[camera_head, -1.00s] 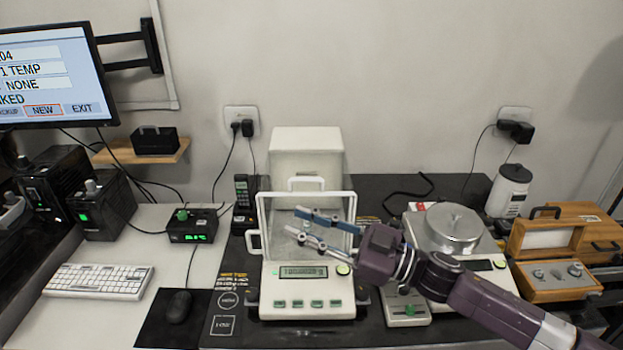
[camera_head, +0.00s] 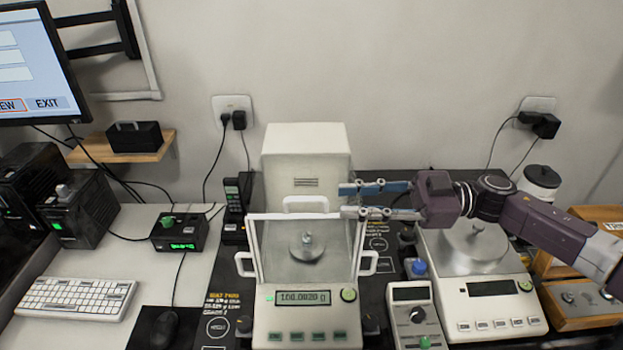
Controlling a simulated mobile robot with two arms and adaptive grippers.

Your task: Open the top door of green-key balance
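The green-key balance (camera_head: 305,318) stands at the centre, with a row of green keys and a lit display (camera_head: 303,298). Its clear weighing chamber has a white frame, with a metal weight-like piece (camera_head: 308,246) visible inside. A white handle (camera_head: 306,203) stands at the chamber's top edge; I cannot tell how far the top door is open. My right gripper (camera_head: 343,200) is open and empty, with its fingers pointing left. It shows at the chamber's upper right corner, right of the top handle; whether it touches the frame is unclear. My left gripper is not in view.
A white housing (camera_head: 306,150) rises behind the chamber. Side handles (camera_head: 245,264) flank it. A small dial instrument (camera_head: 414,315) and a second balance (camera_head: 484,302) stand to the right. A black control box (camera_head: 180,232), keyboard (camera_head: 76,297) and mouse (camera_head: 164,328) lie left.

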